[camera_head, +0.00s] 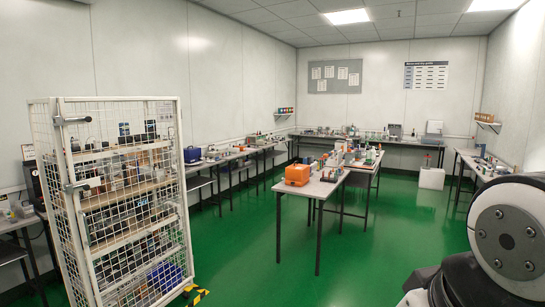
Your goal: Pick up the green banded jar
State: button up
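I cannot make out the green banded jar for certain. Small items, some with green on them, stand on the centre tables around a small green item (369,160), but they are too small to tell apart. Other small items crowd the wall benches and the cage shelves. My gripper is not in view; only part of my own arm shows at the lower right, and it hides the floor there.
An orange case (297,175) sits on the near centre table (325,189). A white box (431,178) stands on the floor. Green floor (240,255) is clear between cage and table.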

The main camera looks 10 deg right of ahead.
aim_at(369, 154)
jog(key=z, duration=0.85)
jog(key=i+z, duration=0.25)
jog(key=i, duration=0.7)
jog(key=i+l, duration=0.1)
jog(key=i, duration=5.7)
jog(key=i+l+u, duration=0.2)
jog(key=i, duration=0.4)
jog(key=i+l+u, duration=0.2)
jog(key=i+l, duration=0.15)
jog(key=i, duration=0.25)
jog(key=i+l+u, duration=0.25)
jog(key=i+l, duration=0.15)
jog(key=i, duration=0.2)
jog(key=i+l+u, duration=0.45)
jog(key=i+l, duration=0.1)
jog(key=i, duration=0.05)
